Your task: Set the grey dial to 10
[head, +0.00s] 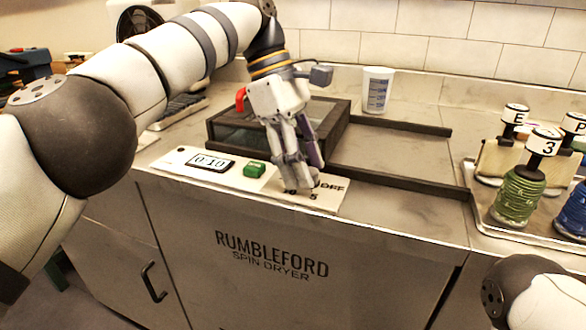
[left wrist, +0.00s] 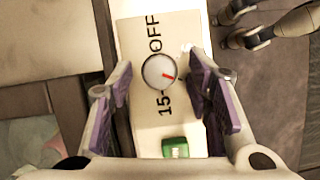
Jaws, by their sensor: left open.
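The grey dial (left wrist: 159,71) is round and pale in the left wrist view, with a red mark pointing right and slightly down. "OFF" is printed above it and "15" below it on the left; the right-hand finger hides other print. My left gripper (head: 300,187) is open and reaches down over the right part of the control panel (head: 222,178). Its purple-padded fingers stand on either side of the dial in the left wrist view, with gaps between. In the head view the gripper hides the dial, while "OFF" and a "5" show beside it. My right gripper is not in view.
A display (head: 211,162) reading 0:10 and a green button (head: 254,169) sit left of the dial. A dark-framed lid (head: 337,128) lies behind the panel. A cup (head: 376,90) stands at the back, and a tray (head: 484,222) of thread spools stands at the right.

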